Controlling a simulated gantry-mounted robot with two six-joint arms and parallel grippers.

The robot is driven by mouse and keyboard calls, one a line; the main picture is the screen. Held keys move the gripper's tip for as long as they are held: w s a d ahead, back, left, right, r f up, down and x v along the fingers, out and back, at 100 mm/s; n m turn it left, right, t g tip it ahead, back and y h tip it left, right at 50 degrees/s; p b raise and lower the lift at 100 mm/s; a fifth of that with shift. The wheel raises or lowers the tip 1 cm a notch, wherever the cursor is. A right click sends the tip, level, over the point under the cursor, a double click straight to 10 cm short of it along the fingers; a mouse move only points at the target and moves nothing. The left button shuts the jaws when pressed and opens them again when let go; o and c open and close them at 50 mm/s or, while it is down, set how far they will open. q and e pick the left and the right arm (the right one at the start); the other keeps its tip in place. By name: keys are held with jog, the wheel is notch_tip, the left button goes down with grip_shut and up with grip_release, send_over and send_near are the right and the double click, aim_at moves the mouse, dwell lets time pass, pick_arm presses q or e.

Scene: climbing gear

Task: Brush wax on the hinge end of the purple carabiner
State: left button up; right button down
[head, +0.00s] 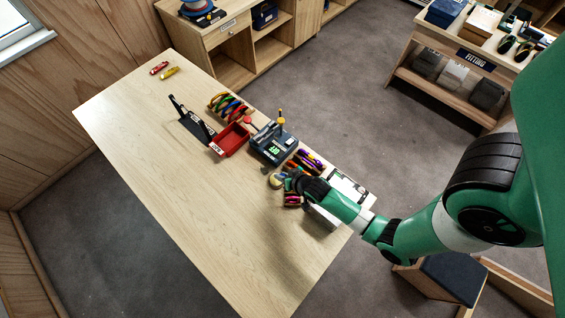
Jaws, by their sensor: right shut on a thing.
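My right gripper (284,183) reaches in from the right, low over the near right part of the table (200,190). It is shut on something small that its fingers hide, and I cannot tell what. A small round tan and dark thing (274,182) shows at its fingertips; whether it is held or lies beside them is unclear. Brightly coloured carabiners with some purple (307,160) sit just behind the gripper. More coloured pieces (291,199) show in front of it, partly covered. I cannot single out the purple carabiner's hinge end or a brush. My left gripper is not in view.
A dark device with a lit display (272,146), a red tray (230,140), a black stand (192,121) and a row of coloured carabiners (228,106) stand along the far edge. Red (159,68) and yellow (170,72) items lie far left. The table's near left is clear.

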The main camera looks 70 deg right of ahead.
notch_tip(320, 180, up, 5)
jog(key=p, duration=0.4)
jog(key=shift+f, duration=0.15)
